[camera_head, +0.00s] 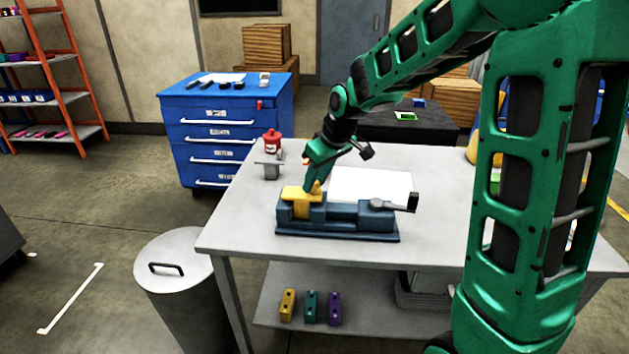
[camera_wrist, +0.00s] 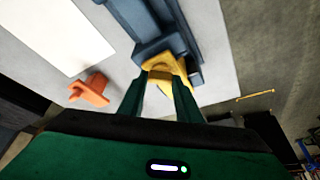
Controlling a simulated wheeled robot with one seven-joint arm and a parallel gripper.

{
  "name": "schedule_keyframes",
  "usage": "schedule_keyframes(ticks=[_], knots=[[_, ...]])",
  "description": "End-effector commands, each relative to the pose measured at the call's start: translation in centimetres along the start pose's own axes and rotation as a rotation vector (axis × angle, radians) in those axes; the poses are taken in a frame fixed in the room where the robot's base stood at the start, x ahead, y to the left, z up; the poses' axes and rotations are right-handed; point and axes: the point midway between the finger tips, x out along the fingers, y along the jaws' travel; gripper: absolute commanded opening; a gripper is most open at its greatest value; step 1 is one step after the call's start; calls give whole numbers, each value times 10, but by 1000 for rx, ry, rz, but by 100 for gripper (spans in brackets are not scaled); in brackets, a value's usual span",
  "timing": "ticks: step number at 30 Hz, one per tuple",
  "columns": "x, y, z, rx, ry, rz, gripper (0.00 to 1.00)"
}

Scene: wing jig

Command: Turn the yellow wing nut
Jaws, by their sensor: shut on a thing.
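A blue jig (camera_head: 345,217) lies on the grey table, with a yellow block (camera_head: 298,208) in its left end. My gripper (camera_head: 314,187) reaches down to that end from above. The yellow wing nut (camera_head: 317,186) shows only in part at the fingertips. In the wrist view, my green gripper (camera_wrist: 160,86) is shut on the yellow wing nut (camera_wrist: 159,76), one finger on each side. The blue jig (camera_wrist: 150,22) lies beyond it. Most of the wing nut's lower part is hidden, and its turn angle cannot be told.
An orange winged piece (camera_wrist: 90,90) stands on the table beside the jig. A red container (camera_head: 271,142) sits on a small grey stand at the table's back left. A white sheet (camera_head: 370,186) lies behind the jig. The front left of the table (camera_head: 240,230) is clear.

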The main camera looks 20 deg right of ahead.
Motion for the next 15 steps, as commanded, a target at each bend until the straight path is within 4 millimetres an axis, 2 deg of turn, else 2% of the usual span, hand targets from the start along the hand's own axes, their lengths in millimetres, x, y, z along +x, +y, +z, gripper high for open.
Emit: schedule_keyframes(ticks=[15], knots=[[-1, -3, -4, 447, 7, 189, 8]])
